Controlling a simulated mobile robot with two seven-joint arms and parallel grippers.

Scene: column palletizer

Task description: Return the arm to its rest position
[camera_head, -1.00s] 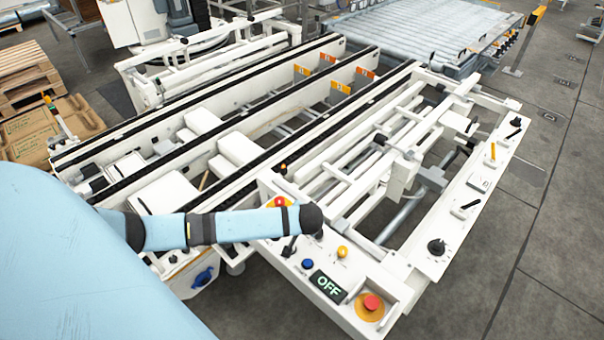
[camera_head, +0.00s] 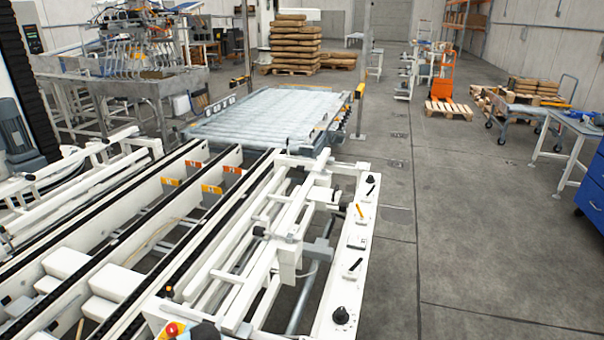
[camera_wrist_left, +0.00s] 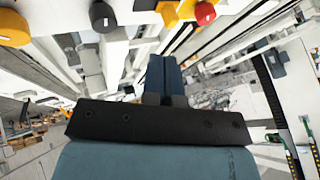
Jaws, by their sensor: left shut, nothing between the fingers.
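In the left wrist view my left gripper (camera_wrist_left: 165,78) is shut and empty, its two blue fingers pressed together. It points along the white machine frame and appears clear of it. In the head view only a small dark bit of my left arm (camera_head: 207,331) shows at the bottom edge, next to a red button (camera_head: 172,328) on the white conveyor machine (camera_head: 335,290). The rest of that arm is out of the head view. My right arm and gripper are not in view.
In the head view a roller conveyor (camera_head: 270,115) lies behind the machine. Open grey floor (camera_head: 480,220) is to the right, with a blue cabinet (camera_head: 592,190) at the edge.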

